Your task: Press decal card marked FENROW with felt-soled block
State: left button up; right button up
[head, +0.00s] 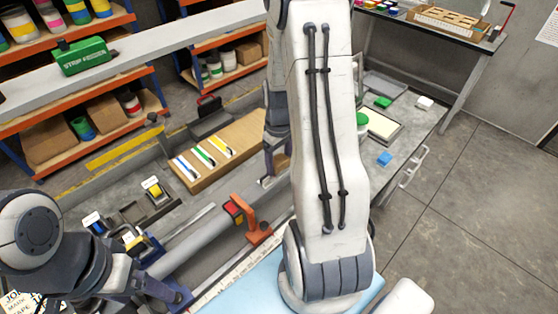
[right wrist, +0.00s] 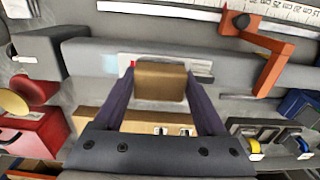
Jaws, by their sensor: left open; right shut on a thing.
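My right gripper (right wrist: 160,84) is shut on a tan block (right wrist: 160,76), seen in the right wrist view. The block is over a pale decal card (right wrist: 202,66) on the grey tube (right wrist: 78,52). The card's ends show on both sides, with a red mark by the block's left edge. No lettering is legible, and I cannot tell whether the block touches the card. In the head view my right arm hides the block and card. My left gripper (head: 167,274) is open at the tube's near end, lower left; whether it touches the tube is unclear.
An orange clamp (head: 255,228) with a red top stands by the tube. Behind is a cardboard box (head: 228,143) with coloured strips on it. Tape rolls (head: 153,188) sit in dark holders at left.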

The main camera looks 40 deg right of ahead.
jog(key=shift+f+b, duration=0.35)
jog(key=shift+f, duration=0.25)
jog(key=shift+w, duration=0.1)
